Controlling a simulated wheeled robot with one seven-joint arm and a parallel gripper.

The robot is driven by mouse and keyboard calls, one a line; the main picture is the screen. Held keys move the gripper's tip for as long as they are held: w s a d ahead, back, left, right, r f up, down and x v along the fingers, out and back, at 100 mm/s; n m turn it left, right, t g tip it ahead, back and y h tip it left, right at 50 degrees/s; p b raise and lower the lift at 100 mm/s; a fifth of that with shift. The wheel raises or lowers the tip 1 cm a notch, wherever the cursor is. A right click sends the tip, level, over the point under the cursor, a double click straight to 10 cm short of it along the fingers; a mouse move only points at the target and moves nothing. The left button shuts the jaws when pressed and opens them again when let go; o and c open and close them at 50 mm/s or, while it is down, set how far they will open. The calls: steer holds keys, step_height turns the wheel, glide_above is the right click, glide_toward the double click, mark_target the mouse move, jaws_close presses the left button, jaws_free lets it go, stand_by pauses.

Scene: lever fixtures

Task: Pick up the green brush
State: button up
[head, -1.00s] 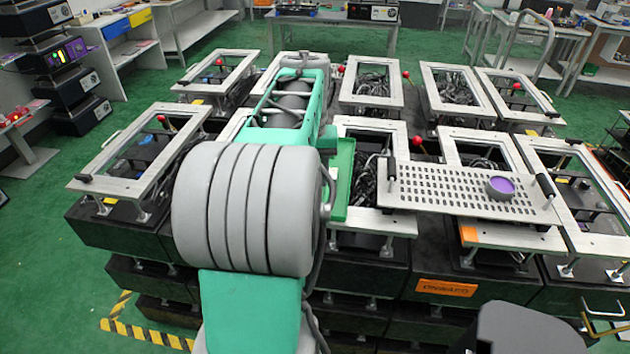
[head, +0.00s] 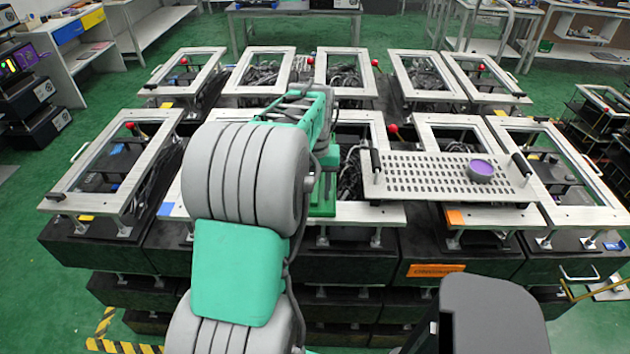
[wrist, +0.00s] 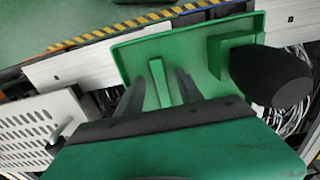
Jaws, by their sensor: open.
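The green brush (wrist: 208,44) fills the upper middle of the wrist view as a flat green plate with a thin raised strip. A green block and a dark rounded part sit at its right; I cannot tell whether the dark part belongs to it. In the head view a green piece, which looks like the brush (head: 323,190), shows just right of my arm over a fixture. My gripper (wrist: 161,78) is open, its two dark fingers on either side of the strip in the picture. The height gap and any contact cannot be told. My arm hides the gripper in the head view.
Metal-framed fixtures stand in two rows on black boxes. A perforated plate (head: 420,176) with dark handles and a purple disc (head: 481,170) lies right of the brush. Red-knobbed levers rise nearby, including one knob (head: 392,129). Green floor (head: 40,300) is open at the left.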

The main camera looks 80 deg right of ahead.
jaws_close()
stand_by(0.3)
steer(key=shift+r, duration=0.1)
